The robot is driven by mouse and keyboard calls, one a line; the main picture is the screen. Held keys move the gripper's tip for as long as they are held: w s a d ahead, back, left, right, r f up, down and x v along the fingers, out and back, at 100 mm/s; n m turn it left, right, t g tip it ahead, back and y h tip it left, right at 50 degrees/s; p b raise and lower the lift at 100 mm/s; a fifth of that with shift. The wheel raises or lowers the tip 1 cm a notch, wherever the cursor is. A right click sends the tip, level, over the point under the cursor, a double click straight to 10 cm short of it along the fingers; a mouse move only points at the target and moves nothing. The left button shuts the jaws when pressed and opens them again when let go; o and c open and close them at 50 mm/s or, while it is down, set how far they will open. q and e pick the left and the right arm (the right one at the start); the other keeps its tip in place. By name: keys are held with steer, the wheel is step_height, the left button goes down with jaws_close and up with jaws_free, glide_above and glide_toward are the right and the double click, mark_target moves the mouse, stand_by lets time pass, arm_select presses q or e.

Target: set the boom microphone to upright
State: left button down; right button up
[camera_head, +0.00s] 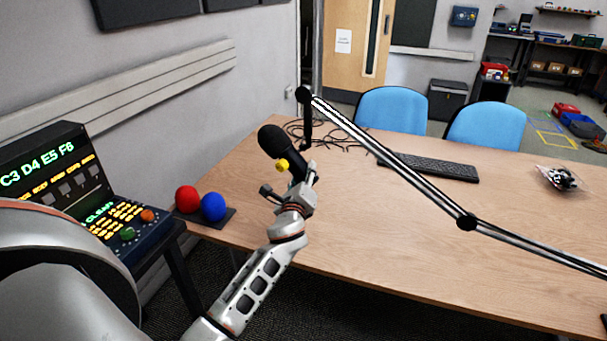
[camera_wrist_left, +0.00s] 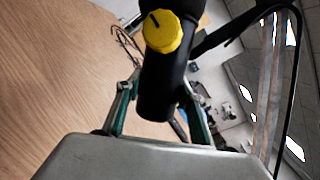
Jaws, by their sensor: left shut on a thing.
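The boom microphone (camera_head: 274,141) has a black foam head and a dark body with a yellow knob (camera_head: 282,166). It hangs above the table's left end, tilted, with its head up and to the left. My left gripper (camera_head: 290,183) is shut on the microphone's lower body. In the left wrist view the black body (camera_wrist_left: 157,95) stands between the two fingers, with the yellow knob (camera_wrist_left: 168,31) just beyond them. The jointed boom arm (camera_head: 385,155) runs from the right edge up to a joint above the microphone. My right gripper is in no view.
The wooden table (camera_head: 400,240) is largely clear in front. A keyboard (camera_head: 436,167) and loose cables (camera_head: 345,138) lie farther back. A red ball (camera_head: 187,199) and a blue ball (camera_head: 213,207) sit on a dark base left of my gripper. A lit console (camera_head: 75,190) stands at the left.

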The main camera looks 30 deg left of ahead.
arm_select(q)
steer(key=shift+a+f+m+b, duration=0.2)
steer(key=shift+f+m+b, duration=0.05)
steer(key=shift+m+b, duration=0.3)
steer(key=shift+a+f+m+t+b, duration=0.4)
steer(key=shift+m+t+b, duration=0.1)
steer(key=shift+m+b, duration=0.35)
steer(key=shift+a+f+m+t+b, duration=0.15)
steer(key=shift+a+m+t+b, duration=0.25)
steer(key=shift+m+b, duration=0.55)
steer(key=shift+a+f+m+t+b, duration=0.15)
steer(key=shift+a+m+t+b, duration=0.3)
steer(key=shift+m, duration=0.7)
steer(key=m+b, duration=0.1)
steer(key=a+m, duration=0.1)
steer(key=shift+s+a+m+t+h+b, duration=0.1)
steer(key=shift+m+t+h+b, duration=0.2)
steer(key=shift+t+h+b, duration=0.1)
steer(key=shift+a+r+m, duration=0.1)
steer(key=shift+m, duration=0.2)
